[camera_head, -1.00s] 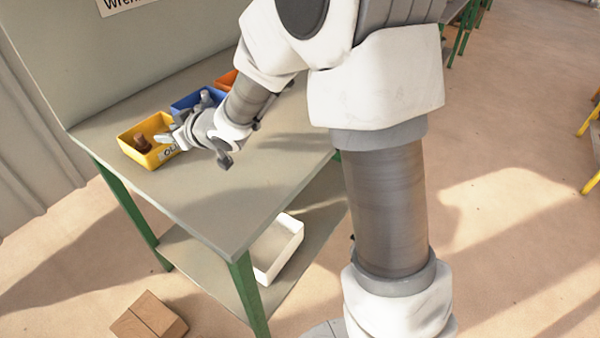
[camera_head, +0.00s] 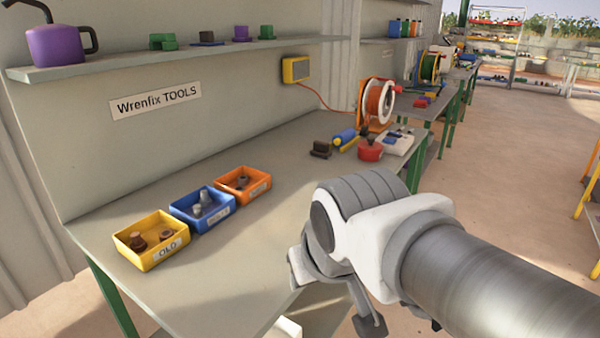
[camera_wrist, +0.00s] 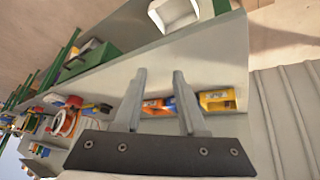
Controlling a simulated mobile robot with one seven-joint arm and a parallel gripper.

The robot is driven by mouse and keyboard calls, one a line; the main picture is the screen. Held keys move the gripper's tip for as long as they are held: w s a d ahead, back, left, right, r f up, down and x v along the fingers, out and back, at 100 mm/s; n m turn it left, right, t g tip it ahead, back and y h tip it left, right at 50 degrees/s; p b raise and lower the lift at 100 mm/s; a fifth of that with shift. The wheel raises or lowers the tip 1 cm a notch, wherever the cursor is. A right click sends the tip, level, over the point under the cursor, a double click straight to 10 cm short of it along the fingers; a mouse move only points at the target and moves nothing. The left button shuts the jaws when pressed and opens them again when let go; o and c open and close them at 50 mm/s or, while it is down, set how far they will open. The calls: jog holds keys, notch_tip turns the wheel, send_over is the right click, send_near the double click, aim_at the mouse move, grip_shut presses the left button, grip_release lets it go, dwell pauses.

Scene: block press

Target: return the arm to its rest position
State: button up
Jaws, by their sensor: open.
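My arm is folded in front of the bench at the lower right of the head view, clear of the bins. My gripper (camera_wrist: 160,76) shows in the wrist view with its two fingers apart and nothing between them. In the head view its fingers are hard to make out. The yellow bin (camera_head: 131,247) labelled OLD holds brown pieces (camera_head: 138,241). The blue bin (camera_head: 186,222) and the orange bin (camera_head: 257,190) each hold grey pieces. The three bins appear beyond the fingers in the wrist view.
A red item (camera_head: 370,152), a cable reel (camera_head: 377,103) and small tools stand farther back. A shelf (camera_head: 180,58) with a purple can (camera_head: 60,45) runs along the wall.

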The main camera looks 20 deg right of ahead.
jog(key=s, duration=0.3)
jog(key=shift+s+a+f+g, duration=0.15)
jog(key=shift+s+f+g, duration=0.15)
jog(key=shift+f+g, duration=0.1)
jog(key=shift+r, duration=0.2)
notch_tip(320, 180, up, 13)
jog(key=p, duration=1.3)
jog(key=shift+r, duration=0.1)
